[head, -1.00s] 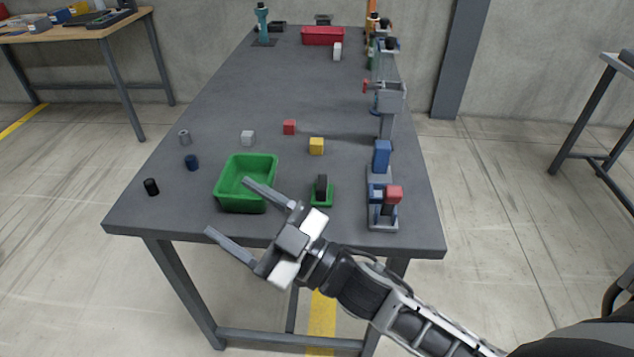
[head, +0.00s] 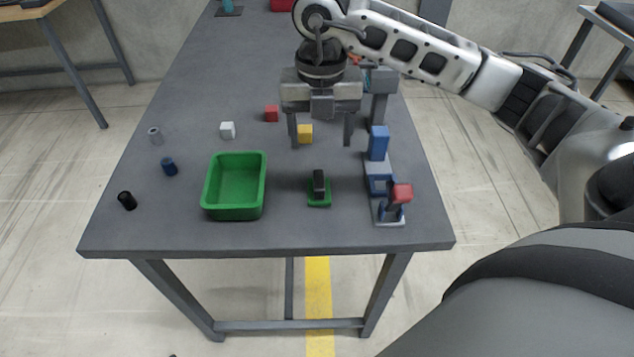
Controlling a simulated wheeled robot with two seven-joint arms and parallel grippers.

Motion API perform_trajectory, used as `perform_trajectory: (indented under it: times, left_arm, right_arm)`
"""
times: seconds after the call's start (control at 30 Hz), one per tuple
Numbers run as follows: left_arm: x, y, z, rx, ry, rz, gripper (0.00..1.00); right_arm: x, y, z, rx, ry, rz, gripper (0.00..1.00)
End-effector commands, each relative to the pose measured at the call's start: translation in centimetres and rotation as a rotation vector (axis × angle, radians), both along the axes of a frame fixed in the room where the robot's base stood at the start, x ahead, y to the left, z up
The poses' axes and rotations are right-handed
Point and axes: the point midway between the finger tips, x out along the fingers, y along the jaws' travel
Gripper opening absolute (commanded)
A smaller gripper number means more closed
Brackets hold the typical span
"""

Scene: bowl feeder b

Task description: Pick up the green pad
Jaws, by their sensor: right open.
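The green pad (head: 319,204) lies flat on the grey table near its front edge, to the right of the green bin. A dark upright block (head: 319,182) stands on the pad and hides part of it. My right gripper (head: 320,145) points down with its two fingers spread wide. It is empty and shows above and behind the pad in the picture, with the yellow cube (head: 305,134) seen between its fingers. I cannot tell its exact height over the table. My left gripper is not in view.
The green bin (head: 208,196) is empty. A fixture with a blue block (head: 378,142) and a red block (head: 401,193) stands right of the pad. White (head: 227,130) and red cubes (head: 271,114) lie behind, and small cylinders (head: 169,167) at left.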

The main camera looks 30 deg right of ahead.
Motion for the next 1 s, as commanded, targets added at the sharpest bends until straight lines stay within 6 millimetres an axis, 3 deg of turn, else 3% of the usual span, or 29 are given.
perform_trajectory:
  times: [0.1, 0.3, 0.57, 0.83, 1.0]
  left_arm:
    - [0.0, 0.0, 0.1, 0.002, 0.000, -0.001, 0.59]
    - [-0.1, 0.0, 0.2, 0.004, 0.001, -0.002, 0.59]
    - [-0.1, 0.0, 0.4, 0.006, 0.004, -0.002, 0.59]
    - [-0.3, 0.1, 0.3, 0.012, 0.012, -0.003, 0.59]
    - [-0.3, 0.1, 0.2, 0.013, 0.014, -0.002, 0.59]
  right_arm:
    - [-0.1, 0.0, -2.8, 0.001, 0.006, 0.000, 0.66]
    - [0.0, 0.1, -6.3, 0.004, 0.005, 0.002, 0.66]
    - [0.0, 0.2, -8.1, 0.006, 0.004, 0.004, 0.66]
    - [0.1, 0.1, -12.0, 0.005, 0.003, 0.003, 0.66]
    - [0.1, 0.2, -12.7, 0.005, 0.000, 0.005, 0.66]
